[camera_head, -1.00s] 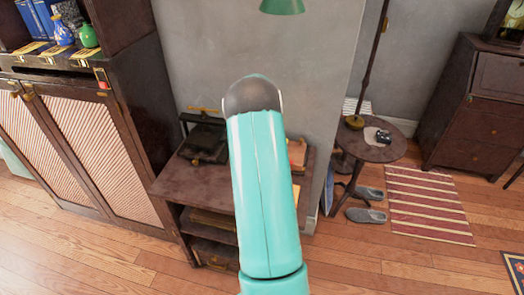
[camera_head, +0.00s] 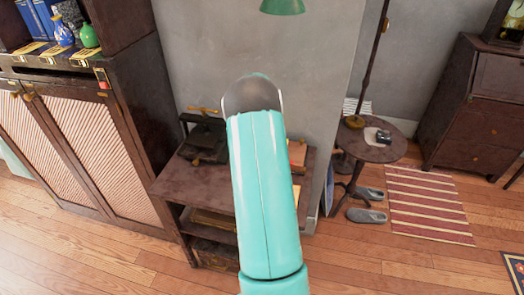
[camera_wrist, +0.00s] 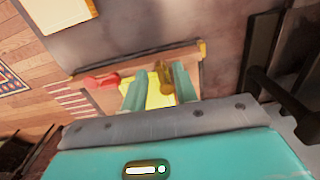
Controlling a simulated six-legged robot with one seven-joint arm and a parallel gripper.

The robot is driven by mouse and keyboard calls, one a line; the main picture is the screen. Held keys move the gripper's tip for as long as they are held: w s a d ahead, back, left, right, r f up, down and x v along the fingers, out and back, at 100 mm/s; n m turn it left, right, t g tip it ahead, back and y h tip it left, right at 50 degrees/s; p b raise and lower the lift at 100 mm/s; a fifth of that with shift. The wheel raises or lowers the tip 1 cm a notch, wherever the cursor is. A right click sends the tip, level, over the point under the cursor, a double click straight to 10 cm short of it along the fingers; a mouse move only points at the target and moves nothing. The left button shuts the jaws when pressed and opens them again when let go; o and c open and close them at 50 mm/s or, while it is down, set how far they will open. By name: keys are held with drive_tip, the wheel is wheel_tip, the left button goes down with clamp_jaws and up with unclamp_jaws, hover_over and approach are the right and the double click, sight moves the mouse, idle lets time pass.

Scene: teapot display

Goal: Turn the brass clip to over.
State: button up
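In the head view my arm hides the gripper.
The low brown cabinet (camera_head: 195,184) stands against the grey wall (camera_head: 200,50). A tall cabinet (camera_head: 135,110) is on its left. A round side table (camera_head: 370,150) is on the right. A red object (camera_wrist: 100,80) lies left of my fingers. Wooden floor is free in front.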

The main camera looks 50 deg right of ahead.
wheel_tip(320, 180, up, 13)
idle(0.3)
drive_tip(key=shift+r, duration=0.1)
idle(0.4)
drive_tip(key=a+r+n+t, duration=0.1)
drive_tip(key=a+r+n, duration=0.1)
drive_tip(key=a+r, duration=0.5)
drive_tip(key=w+a+r+n+t, duration=0.1)
drive_tip(key=a+r+n, duration=0.1)
drive_tip(key=a, duration=0.9)
drive_tip(key=a+r+n+t, duration=0.1)
drive_tip(key=a+r+n, duration=0.1)
drive_tip(key=a+r, duration=0.5)
drive_tip(key=s+a+f+n+t, duration=0.1)
drive_tip(key=s+a+n, duration=0.2)
drive_tip(key=s+a, duration=0.4)
drive_tip(key=s+a+f+n+t, duration=0.1)
drive_tip(key=s+a+n, duration=0.3)
drive_tip(key=a, duration=1.2)
drive_tip(key=s, duration=0.4)
drive_tip(key=shift+a+f+n+t, duration=0.3)
